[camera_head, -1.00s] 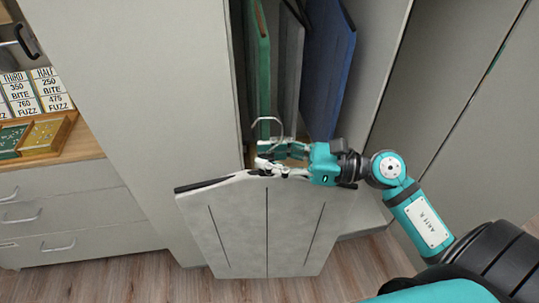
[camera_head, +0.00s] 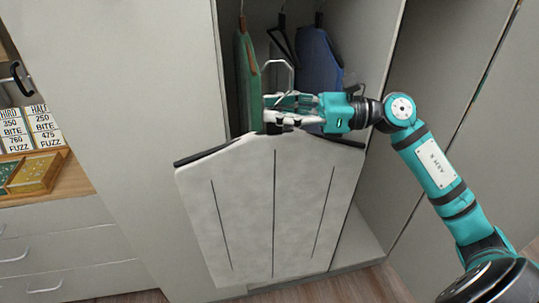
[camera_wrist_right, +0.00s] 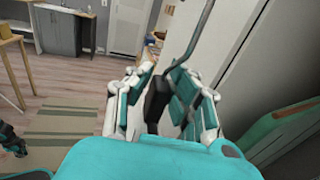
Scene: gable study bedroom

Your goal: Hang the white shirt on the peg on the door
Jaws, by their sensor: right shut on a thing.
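The white shirt (camera_head: 262,215) hangs on a dark hanger (camera_head: 347,142) in front of the open wardrobe. My right gripper (camera_head: 285,110) is shut on the hanger just below its metal hook, above the shirt's collar. The hook sticks up free over the fingers. In the right wrist view, the fingers (camera_wrist_right: 166,98) close around the dark neck of the hanger, and the hook's rod (camera_wrist_right: 190,40) rises from it. A pale door (camera_wrist_right: 131,27) stands far off in that view; I cannot make out a peg on it.
A green garment (camera_head: 246,85) and a blue garment (camera_head: 318,68) hang in the wardrobe, with an empty-looking dark hanger (camera_head: 284,48) between them. Drawers (camera_head: 65,245) stand at left. In the wrist view, a striped rug (camera_wrist_right: 65,130) lies on open floor and a wooden table (camera_wrist_right: 12,45) stands left.

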